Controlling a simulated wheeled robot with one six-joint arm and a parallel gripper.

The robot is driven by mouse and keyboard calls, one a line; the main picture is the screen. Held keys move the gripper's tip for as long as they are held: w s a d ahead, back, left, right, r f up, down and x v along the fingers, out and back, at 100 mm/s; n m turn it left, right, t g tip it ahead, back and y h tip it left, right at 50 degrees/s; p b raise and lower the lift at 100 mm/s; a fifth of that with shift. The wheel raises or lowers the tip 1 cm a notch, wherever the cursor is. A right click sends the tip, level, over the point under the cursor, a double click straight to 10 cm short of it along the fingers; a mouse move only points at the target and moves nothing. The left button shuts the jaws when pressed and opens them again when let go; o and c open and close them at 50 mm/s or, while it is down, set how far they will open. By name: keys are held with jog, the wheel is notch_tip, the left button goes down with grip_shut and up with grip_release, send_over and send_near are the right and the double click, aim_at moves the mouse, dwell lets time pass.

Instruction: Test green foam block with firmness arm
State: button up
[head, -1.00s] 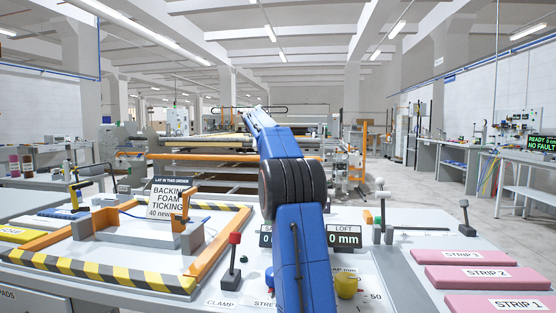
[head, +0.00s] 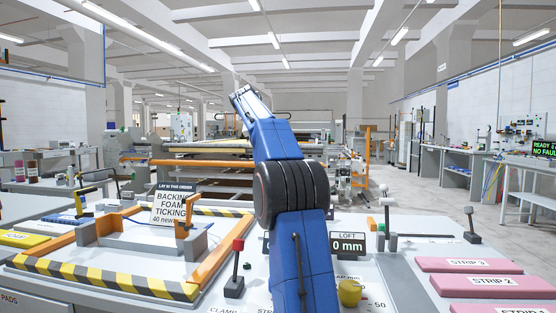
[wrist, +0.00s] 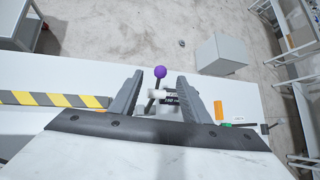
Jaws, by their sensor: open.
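My gripper (wrist: 160,97) is open in the wrist view, its two grey fingers apart with nothing held between them. A purple ball knob (wrist: 160,72) on a dark stem shows beyond and between the fingers; I cannot tell that they touch it. A small pale labelled part is partly seen between the fingers. In the head view my blue arm reaches up and away, and the gripper itself does not show clearly. I make out no green foam block for certain in either view. A grey stand with a lever (head: 388,230) at the right may be the firmness arm; I cannot tell.
A red-knobbed lever (head: 238,245), a yellow knob (head: 350,293) and a LOFT display (head: 347,243) reading 0 mm stand on the bench. Pink foam strips (head: 484,282) lie at right. An orange frame with a striped border (head: 105,277) is at left. A grey box (wrist: 221,54) stands on the floor.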

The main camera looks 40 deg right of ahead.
jog(key=v, duration=0.5)
jog(key=shift+s+a+r, duration=0.1)
jog(key=shift+a+r, duration=0.15)
dwell(0.3)
